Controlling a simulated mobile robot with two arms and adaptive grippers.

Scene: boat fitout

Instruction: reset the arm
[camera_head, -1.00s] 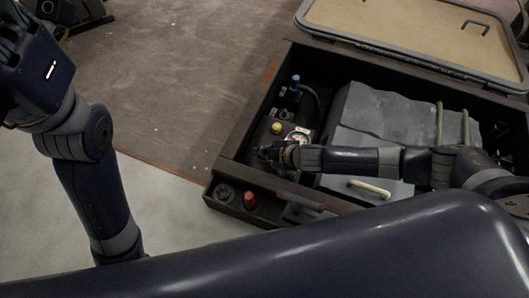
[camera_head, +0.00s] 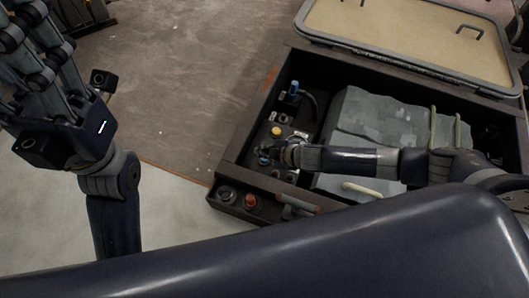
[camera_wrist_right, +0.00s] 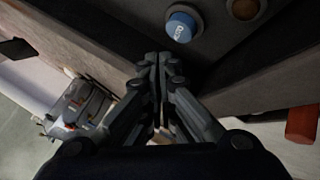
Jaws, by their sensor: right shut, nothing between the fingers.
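My right arm reaches in from the right over an open dark box (camera_head: 238,152). Its gripper (camera_head: 268,156) is small and partly dark against the box's control panel. In the right wrist view the fingers of the right gripper (camera_wrist_right: 158,62) are together and empty, pointing toward the panel edge. A round blue button (camera_wrist_right: 183,25) lies just beyond the fingertips, apart from them in the picture. My left gripper (camera_head: 38,55) is raised at the upper left, well away from the box. Its fingertips are partly cut off, so its opening is unclear.
The panel has a yellow button (camera_head: 276,132) and a blue-topped part (camera_head: 294,88). A red knob (camera_head: 250,201) sits on the front ledge. A grey lumpy cover (camera_head: 370,125) fills the box's middle. The lid (camera_head: 400,35) stands open behind.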

